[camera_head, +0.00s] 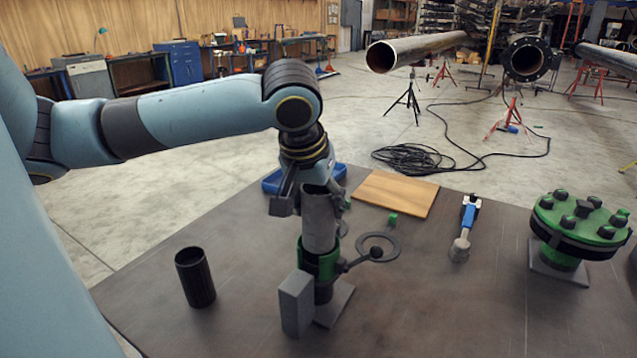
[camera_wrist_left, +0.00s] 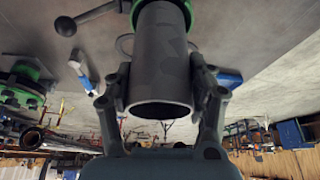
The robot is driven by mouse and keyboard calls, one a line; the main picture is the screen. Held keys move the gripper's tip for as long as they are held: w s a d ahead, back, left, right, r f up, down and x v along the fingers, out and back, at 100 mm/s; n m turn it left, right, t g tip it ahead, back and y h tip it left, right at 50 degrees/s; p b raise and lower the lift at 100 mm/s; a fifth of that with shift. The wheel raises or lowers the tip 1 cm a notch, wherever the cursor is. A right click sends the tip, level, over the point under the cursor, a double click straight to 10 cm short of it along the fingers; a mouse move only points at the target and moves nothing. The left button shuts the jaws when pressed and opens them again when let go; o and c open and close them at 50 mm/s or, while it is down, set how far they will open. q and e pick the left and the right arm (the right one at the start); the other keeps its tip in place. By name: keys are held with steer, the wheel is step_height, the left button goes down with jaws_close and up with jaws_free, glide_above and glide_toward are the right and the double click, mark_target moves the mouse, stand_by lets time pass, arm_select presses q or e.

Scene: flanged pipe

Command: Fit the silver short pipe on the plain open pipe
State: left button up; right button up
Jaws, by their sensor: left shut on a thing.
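The silver short pipe (camera_head: 319,222) stands upright between the fingers of my left gripper (camera_head: 308,190). In the left wrist view the fingers (camera_wrist_left: 160,88) are shut on opposite sides of the silver short pipe (camera_wrist_left: 160,55), whose open end faces the camera. Its lower end meets a green clamp collar (camera_head: 318,262) with a dark handle. Below the collar is the dark lower part of the plain open pipe (camera_head: 323,292), on a grey base plate (camera_head: 335,308). The collar hides the joint, so I cannot tell how the two pipes sit. My right gripper is out of view.
A grey block (camera_head: 296,304) stands close in front of the plain pipe. A black cylinder (camera_head: 195,277) stands left. A blue-handled tool (camera_head: 466,225), a wooden board (camera_head: 396,193), a blue tray (camera_head: 272,184) and a green flanged pipe (camera_head: 578,225) are also on the table.

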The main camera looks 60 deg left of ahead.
arm_select(q)
steer(key=shift+f, duration=0.85)
steer(key=shift+f, duration=0.45)
steer(key=o, duration=1.7)
steer(key=shift+o, duration=0.2)
